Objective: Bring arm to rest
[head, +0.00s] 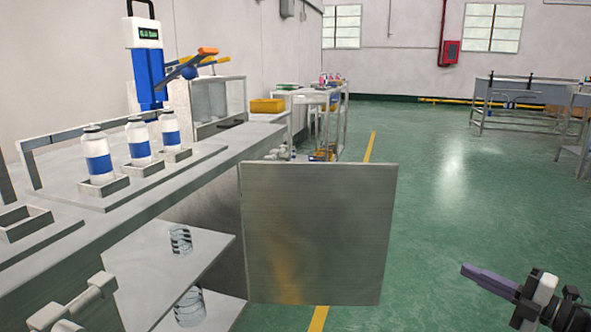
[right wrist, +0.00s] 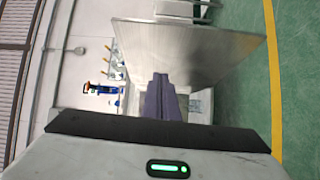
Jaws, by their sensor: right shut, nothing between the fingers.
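My right gripper (head: 475,270) is at the lower right of the head view, over the green floor. Its dark fingers are together with nothing between them; the closed fingers also show in the right wrist view (right wrist: 160,98). It is clear of the open metal cabinet door (head: 318,235), to the right of it. In the right wrist view the door panel (right wrist: 190,52) lies beyond the fingers. My left gripper is not in the head view.
A grey handle (head: 85,303) shows at lower left.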

